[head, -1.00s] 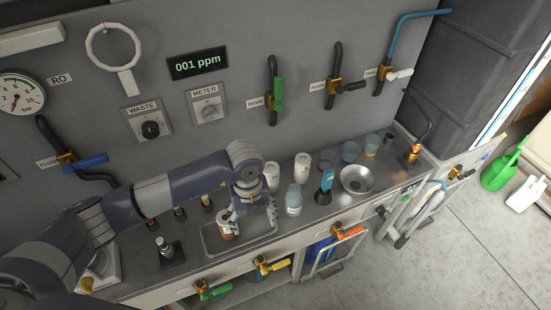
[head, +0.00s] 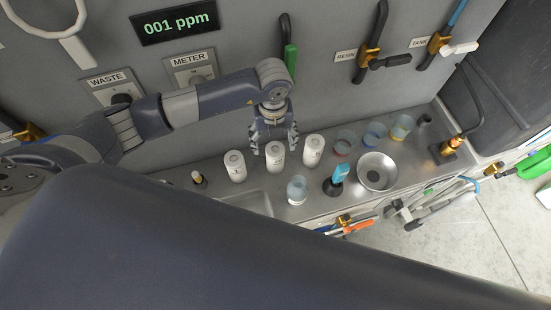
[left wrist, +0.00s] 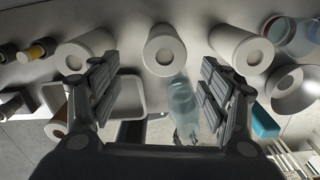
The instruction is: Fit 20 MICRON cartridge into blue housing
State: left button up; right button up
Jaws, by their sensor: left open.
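Three white cylindrical cartridges stand in a row on the steel counter: left (head: 235,167), middle (head: 275,158) and right (head: 313,151). Their labels are too small to read. My left gripper (head: 274,143) is open and empty at the middle cartridge. In the left wrist view that cartridge (left wrist: 164,52) shows beyond and between the open fingers (left wrist: 158,85). A clear bluish housing (head: 297,190) stands upright in front of the row, and also shows in the left wrist view (left wrist: 182,105). A brownish used-looking cartridge (left wrist: 57,122) shows at the sink's left side. My right gripper is not in view.
My dark arm link hides the lower left.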

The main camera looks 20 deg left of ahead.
aim_at(275, 149)
pick_arm(q)
jog(key=f, duration=0.1)
jog(key=f+b, duration=0.1)
jog(key=f, duration=0.1)
jog(key=f+b, duration=0.1)
jog(key=shift+w+d+f, duration=0.1)
jog(key=shift+w+f, duration=0.05)
jog(key=shift+w, duration=0.15)
notch_tip(275, 149, down, 2)
jog(key=shift+f+b, duration=0.15)
jog(key=shift+b, duration=0.9)
jog(key=shift+w+f, duration=0.15)
jog(key=shift+f, duration=0.15)
jog(key=shift+r, duration=0.1)
jog(key=c, duration=1.4)
jog(key=shift+c, duration=0.9)
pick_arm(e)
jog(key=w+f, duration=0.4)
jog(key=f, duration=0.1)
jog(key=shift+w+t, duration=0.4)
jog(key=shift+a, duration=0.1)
